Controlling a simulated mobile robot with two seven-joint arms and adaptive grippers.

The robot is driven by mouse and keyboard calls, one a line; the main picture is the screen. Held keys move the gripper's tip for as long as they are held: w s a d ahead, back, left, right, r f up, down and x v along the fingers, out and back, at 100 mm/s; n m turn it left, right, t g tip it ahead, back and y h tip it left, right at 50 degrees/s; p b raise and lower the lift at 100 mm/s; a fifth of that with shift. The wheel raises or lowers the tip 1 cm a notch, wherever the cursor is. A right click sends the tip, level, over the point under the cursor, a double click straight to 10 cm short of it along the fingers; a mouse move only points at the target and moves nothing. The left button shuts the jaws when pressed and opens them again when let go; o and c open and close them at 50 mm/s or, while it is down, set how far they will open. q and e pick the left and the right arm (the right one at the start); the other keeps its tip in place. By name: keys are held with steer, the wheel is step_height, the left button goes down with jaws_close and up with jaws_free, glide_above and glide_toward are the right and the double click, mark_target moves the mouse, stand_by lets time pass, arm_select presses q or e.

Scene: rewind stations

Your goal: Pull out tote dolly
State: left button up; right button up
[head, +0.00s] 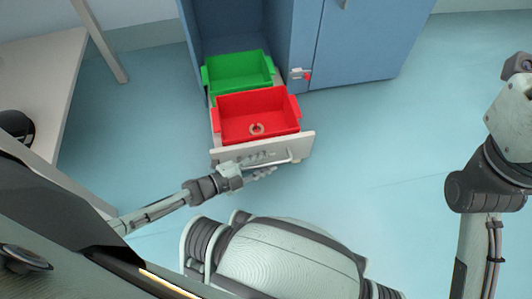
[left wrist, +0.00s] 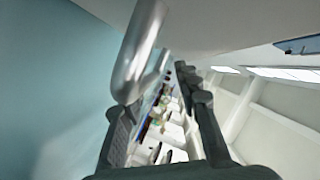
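The tote dolly, with its pale front panel (head: 228,154), sticks partly out of the blue cabinet. It carries a red tote (head: 260,117) in front and a green tote (head: 238,72) behind. A ring-shaped thing lies in the red tote. A metal bar handle (head: 275,160) runs along the dolly front. My left gripper (head: 262,173) is at this handle. In the left wrist view the fingers are apart, and the silver handle (left wrist: 140,52) shows close by the left finger; whether it touches is unclear. My right arm is at the right edge; its fingers do not show.
The blue cabinet (head: 345,45) stands behind, with a small red and white latch (head: 301,74) on its front. A table (head: 50,75) stands at the left. The floor to the right of the dolly is clear. My base is close in front.

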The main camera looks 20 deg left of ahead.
arm_select(q)
step_height(320, 180, up, 9)
steer(key=shift+f, duration=0.15)
stand_by(0.6)
